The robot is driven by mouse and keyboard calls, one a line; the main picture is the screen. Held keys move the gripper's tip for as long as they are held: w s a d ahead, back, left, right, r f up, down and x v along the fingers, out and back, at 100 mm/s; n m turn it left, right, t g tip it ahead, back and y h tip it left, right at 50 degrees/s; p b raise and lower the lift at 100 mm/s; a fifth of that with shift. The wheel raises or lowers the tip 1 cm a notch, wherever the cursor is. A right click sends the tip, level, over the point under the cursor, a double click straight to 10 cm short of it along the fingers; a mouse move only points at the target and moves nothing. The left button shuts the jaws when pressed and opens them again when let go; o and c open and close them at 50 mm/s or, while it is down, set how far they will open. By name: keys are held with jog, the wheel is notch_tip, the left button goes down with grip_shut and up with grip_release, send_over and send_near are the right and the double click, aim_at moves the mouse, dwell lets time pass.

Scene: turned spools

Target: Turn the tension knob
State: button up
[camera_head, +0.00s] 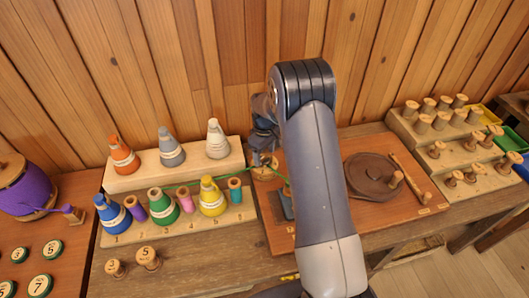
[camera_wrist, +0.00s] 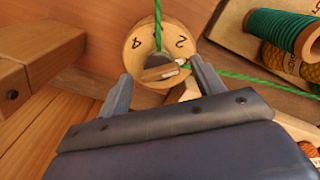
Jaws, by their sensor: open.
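The tension knob is a round wooden dial (camera_wrist: 143,32) with the numbers 4 and 2 visible, at the upper middle of the wrist view. A small wooden grip bar (camera_wrist: 160,73) with a grey part above it stands on its face. My gripper (camera_wrist: 161,72) is open, with one finger on each side of the bar and gaps between. In the head view my gripper (camera_head: 264,150) is at the dial (camera_head: 264,174), which my arm partly hides. Whether the fingers are level with the bar is unclear.
Green thread (camera_wrist: 230,76) runs from the dial. Coloured cones stand on a wooden stepped rack (camera_head: 128,181) at the left. A dark round turntable (camera_head: 368,178) lies right of my arm. Wooden spools fill a stepped rack (camera_head: 411,128) at far right. A plank wall is close behind.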

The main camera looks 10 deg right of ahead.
jog(key=shift+c, duration=0.5)
jog(key=c, duration=0.9)
jog(key=shift+f+m+b, duration=0.2)
jog(key=shift+m+b, duration=0.8)
jog(key=shift+b, duration=0.2)
jog(key=shift+r+m+b, duration=0.25)
jog(key=shift+m+b, duration=0.5)
jog(key=shift+m, duration=0.75)
jog(key=o, duration=1)
